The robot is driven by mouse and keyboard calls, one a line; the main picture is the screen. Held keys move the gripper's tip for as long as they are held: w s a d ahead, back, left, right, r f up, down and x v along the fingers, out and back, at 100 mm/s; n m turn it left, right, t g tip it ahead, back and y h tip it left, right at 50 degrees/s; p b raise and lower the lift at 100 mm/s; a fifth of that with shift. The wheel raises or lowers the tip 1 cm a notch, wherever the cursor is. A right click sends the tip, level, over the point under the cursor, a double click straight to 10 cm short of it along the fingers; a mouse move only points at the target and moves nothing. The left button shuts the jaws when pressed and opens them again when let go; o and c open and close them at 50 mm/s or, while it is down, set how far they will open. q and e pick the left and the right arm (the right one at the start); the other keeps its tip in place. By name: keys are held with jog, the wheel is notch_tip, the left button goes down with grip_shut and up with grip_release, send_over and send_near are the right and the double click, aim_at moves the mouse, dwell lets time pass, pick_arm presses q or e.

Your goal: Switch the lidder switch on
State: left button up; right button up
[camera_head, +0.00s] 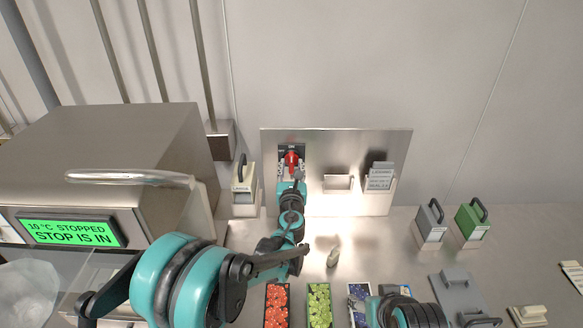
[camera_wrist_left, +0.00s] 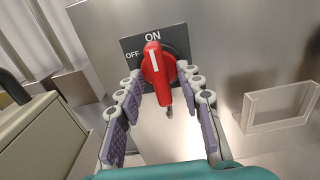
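The lidder switch (camera_head: 292,160) is a red rotary handle on a dark plate on the steel back panel. In the left wrist view the red handle (camera_wrist_left: 158,75) stands nearly upright, its white line pointing up at the ON label; OFF is at the plate's left. My left gripper (camera_wrist_left: 160,74) is open in front of the plate, one finger on each side of the handle. I cannot tell whether either finger touches it. In the head view my left gripper (camera_head: 291,174) partly covers the switch. My right gripper is out of view.
A steel machine with a green display (camera_head: 72,231) reading "10°C STOPPED, STOP IS IN" stands at left. A cream handled block (camera_head: 244,198) is left of the switch. Right of it are an empty holder (camera_head: 338,183) and a card holder (camera_head: 380,182). Colourful packs (camera_head: 319,303) lie in front.

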pick_arm(q)
jog(key=shift+s, duration=0.1)
jog(key=s, duration=1.1)
jog(key=shift+s, duration=0.4)
